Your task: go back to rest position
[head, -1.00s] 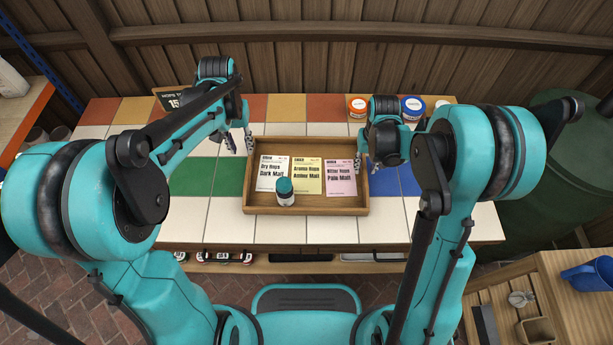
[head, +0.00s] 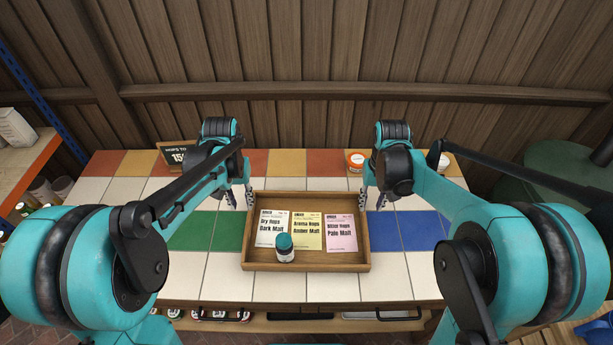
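My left gripper (head: 239,199) is open and empty, just off the upper left corner of a wooden tray (head: 307,267). My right gripper (head: 371,200) is open and empty, just off the tray's upper right corner. The tray sits on the tiled table. In it lie a white Dark Malt packet (head: 269,228), a yellow Amber Malt packet (head: 306,230) and a pink Pale Malt packet (head: 341,233). A small bottle with a teal cap (head: 285,247) stands in the tray in front of the packets.
A dark sign (head: 180,156) stands at the table's back left. An orange-lidded jar (head: 356,161) stands at the back right, partly behind my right arm. Several items lie on a lower shelf (head: 270,324). A wooden fence (head: 300,120) closes the back. Green tiles (head: 228,232) and blue tiles (head: 400,231) are bare.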

